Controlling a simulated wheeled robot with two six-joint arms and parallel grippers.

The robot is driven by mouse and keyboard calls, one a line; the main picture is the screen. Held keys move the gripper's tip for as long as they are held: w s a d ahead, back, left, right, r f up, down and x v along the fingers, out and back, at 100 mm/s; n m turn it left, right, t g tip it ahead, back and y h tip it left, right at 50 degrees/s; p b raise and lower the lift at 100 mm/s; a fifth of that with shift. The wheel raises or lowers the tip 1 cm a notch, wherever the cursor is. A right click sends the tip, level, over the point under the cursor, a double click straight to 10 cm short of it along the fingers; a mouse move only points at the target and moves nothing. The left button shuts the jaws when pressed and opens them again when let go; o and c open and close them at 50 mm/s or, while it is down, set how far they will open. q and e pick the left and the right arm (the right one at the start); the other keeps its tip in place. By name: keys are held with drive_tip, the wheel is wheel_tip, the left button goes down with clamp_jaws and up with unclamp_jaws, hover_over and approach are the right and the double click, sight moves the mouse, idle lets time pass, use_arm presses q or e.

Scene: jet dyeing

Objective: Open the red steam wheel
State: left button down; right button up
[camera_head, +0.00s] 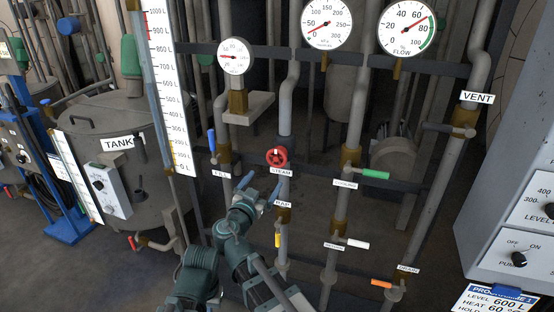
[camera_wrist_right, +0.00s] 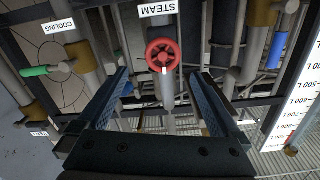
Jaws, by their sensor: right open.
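The red steam wheel (camera_head: 277,157) sits on a vertical pipe just above its STEAM label (camera_head: 281,170). In the right wrist view the red wheel (camera_wrist_right: 163,56) faces the camera, with a small white mark on its rim. The STEAM label (camera_wrist_right: 157,8) appears upside down there. My right gripper (camera_head: 261,186) is open and empty, below and slightly left of the wheel in the head view. In the wrist view its two fingers (camera_wrist_right: 160,76) spread to either side, with the wheel centred beyond the tips and apart from them. My left gripper is not in view.
A blue-handled valve (camera_head: 212,142) is left of the wheel, and a green cooling handle (camera_head: 375,174) is right. Yellow (camera_head: 278,240) and white (camera_head: 357,243) handles are lower. A grey bracket (camera_head: 248,108) juts out above left. Horizontal dark rails cross behind the pipes.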

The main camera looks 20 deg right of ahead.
sight(275, 160)
drive_tip(key=x, duration=1.3)
drive_tip(key=shift+w+r, duration=0.3)
drive_tip(key=shift+w, duration=0.15)
drive_tip(key=shift+c, duration=0.3)
drive_tip(key=c, duration=1)
